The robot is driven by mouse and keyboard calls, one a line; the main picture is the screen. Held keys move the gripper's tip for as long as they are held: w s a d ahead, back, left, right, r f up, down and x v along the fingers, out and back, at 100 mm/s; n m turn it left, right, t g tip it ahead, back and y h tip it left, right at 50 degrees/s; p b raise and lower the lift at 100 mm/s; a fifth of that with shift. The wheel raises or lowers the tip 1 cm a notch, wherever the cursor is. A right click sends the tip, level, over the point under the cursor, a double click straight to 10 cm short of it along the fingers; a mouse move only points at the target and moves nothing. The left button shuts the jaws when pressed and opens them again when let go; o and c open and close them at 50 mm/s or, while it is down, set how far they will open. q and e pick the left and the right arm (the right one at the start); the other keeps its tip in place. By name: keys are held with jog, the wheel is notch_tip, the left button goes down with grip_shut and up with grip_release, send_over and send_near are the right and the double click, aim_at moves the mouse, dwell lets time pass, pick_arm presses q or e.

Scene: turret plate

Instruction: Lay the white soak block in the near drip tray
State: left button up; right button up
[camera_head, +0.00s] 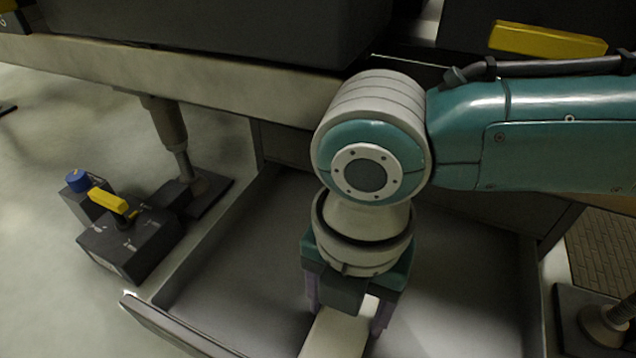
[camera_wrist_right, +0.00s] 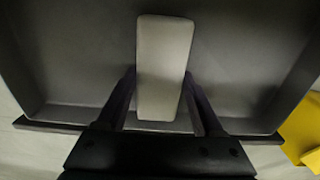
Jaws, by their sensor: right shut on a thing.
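The white soak block (camera_head: 337,336) is a long pale bar, cut off by the bottom edge of the head view. It shows nearly whole in the right wrist view (camera_wrist_right: 164,60). My right gripper (camera_head: 346,316) points down with its two dark fingers on either side of the block, shut on it. The fingers also show in the right wrist view (camera_wrist_right: 160,84). The block is over or in the grey, shallow drip tray (camera_head: 240,260); I cannot tell whether it touches the floor. My left gripper is not in view.
A dark control box (camera_head: 130,240) with a yellow handle (camera_head: 108,200) and a blue knob (camera_head: 78,180) stands left of the tray. A pale beam (camera_head: 180,75) runs behind it. A yellow bar (camera_head: 548,40) is at upper right. The tray floor around the block looks clear.

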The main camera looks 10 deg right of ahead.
jog(key=shift+f, duration=0.1)
jog(key=o, duration=1.4)
notch_tip(320, 180, up, 12)
jog(key=p, duration=0.9)
jog(key=s+a+r+m+t+y, duration=0.1)
jog(key=s+a+r+m+y, duration=0.1)
jog(key=s+a+m+y, duration=0.3)
jog(key=s+a+r+m+t, duration=0.1)
jog(key=s+a+r+m, duration=0.1)
jog(key=m, duration=0.5)
jog(key=s+d+m+h, duration=0.1)
jog(key=d+m, duration=0.4)
jog(key=d, duration=0.1)
jog(key=s+d+m+t+h, duration=0.1)
jog(key=s+d+m+h, duration=0.1)
jog(key=d+m, duration=0.3)
jog(key=s+d+m+h, duration=0.1)
jog(key=d+m, duration=0.4)
jog(key=d, duration=0.2)
jog(key=shift+s+d+f+t+h, duration=0.25)
jog(key=shift+s+t+h, duration=0.05)
jog(key=shift+s+h, duration=0.1)
